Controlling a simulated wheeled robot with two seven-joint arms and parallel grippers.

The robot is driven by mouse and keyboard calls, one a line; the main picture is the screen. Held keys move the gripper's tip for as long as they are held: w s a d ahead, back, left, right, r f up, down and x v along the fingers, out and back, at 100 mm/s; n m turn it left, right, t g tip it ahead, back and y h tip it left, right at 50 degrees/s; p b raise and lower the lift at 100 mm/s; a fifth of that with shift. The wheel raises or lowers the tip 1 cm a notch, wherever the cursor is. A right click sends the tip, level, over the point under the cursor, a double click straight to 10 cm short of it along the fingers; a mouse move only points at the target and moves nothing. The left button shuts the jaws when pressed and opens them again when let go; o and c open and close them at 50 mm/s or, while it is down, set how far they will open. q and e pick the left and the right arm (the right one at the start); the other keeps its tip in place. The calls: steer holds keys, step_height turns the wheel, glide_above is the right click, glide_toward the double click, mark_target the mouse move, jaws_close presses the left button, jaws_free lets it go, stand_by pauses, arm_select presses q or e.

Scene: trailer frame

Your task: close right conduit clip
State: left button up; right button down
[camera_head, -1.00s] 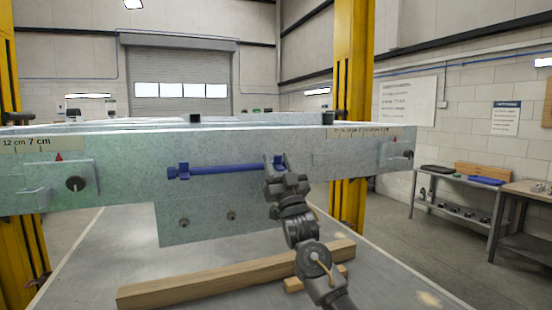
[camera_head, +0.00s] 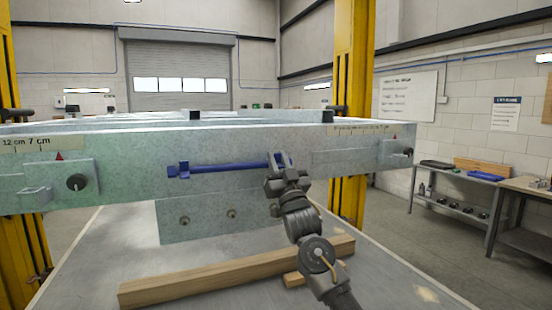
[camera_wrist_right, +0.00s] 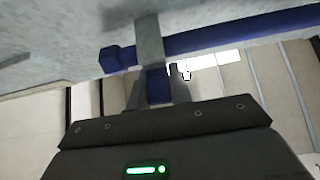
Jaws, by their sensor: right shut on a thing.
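A blue conduit (camera_head: 230,167) runs level along the front face of the galvanized frame beam (camera_head: 130,160). A blue clip (camera_head: 182,171) sits at its left end. My right gripper (camera_head: 281,160) is at the conduit's right end, over the right conduit clip, and mostly hides it in the head view. In the right wrist view, the fingers of my gripper (camera_wrist_right: 157,88) are shut on a blue part of the right conduit clip (camera_wrist_right: 157,84). The conduit (camera_wrist_right: 240,34) passes just beyond, under a grey strip. I cannot tell whether the clip is latched. My left gripper is not in view.
Yellow posts (camera_head: 350,120) stand at both sides. A metal plate (camera_head: 200,218) hangs below the beam. Wooden beams (camera_head: 225,275) lie on the grey surface below. A bracket with a black knob (camera_head: 76,182) is at the far left. Benches stand at the right.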

steer(key=g+p, duration=0.2)
steer(key=p, duration=0.1)
steer(key=r+g+h+p, duration=0.1)
steer(key=g+p, duration=0.1)
steer(key=p, duration=0.1)
steer(key=shift+w+a, duration=0.1)
steer(key=shift+w, duration=0.1)
steer(key=shift+w+f+g+h+p, duration=0.15)
steer(key=shift+g+h+p, duration=0.25)
steer(key=shift+g+p, duration=0.6)
steer(key=shift+f, duration=0.1)
steer(key=c, duration=1.3)
jaws_free()
steer(key=shift+o, duration=0.2)
steer(key=shift+s, duration=0.25)
steer(key=b+v, duration=0.5)
steer(key=v, duration=0.5)
steer(key=shift+s, duration=0.15)
